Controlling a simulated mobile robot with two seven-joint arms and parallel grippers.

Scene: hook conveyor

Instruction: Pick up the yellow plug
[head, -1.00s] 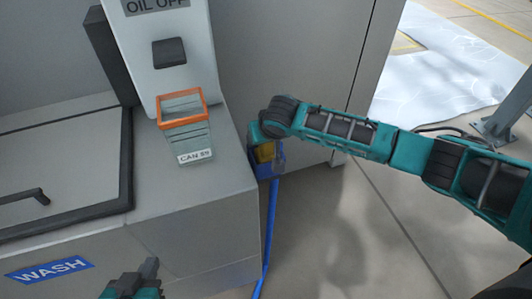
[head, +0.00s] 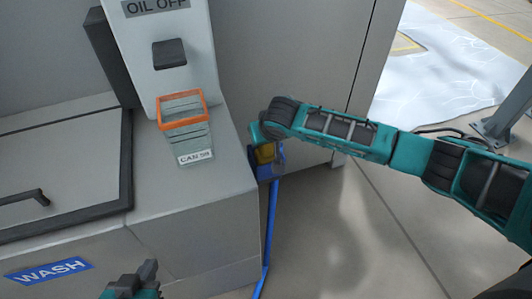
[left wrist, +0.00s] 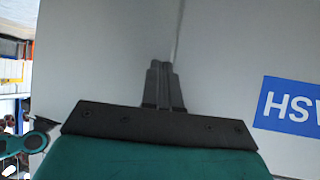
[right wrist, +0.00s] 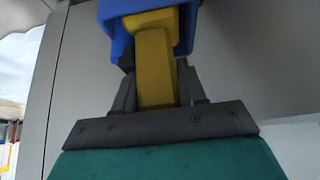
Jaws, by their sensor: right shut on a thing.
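The yellow plug (right wrist: 155,62) stands between the two fingers of my right gripper (right wrist: 157,85) in the right wrist view, with a finger on each side. Its far end sits inside a blue holder (right wrist: 120,45). In the head view the plug (head: 265,153) is a small yellow patch beside the grey cabinet, partly hidden by my right wrist. The blue holder (head: 278,170) tops a blue post. My left gripper (head: 150,270) is low in the head view, in front of the cabinet. In the left wrist view its fingers (left wrist: 163,70) are together and empty.
The grey wash cabinet (head: 190,225) with a dark-framed lid fills the left. An orange-rimmed clear bin (head: 187,135) labelled CAN stands on its top. The thin blue post (head: 271,225) rises beside the cabinet's corner. The floor (head: 360,235) to the right is clear.

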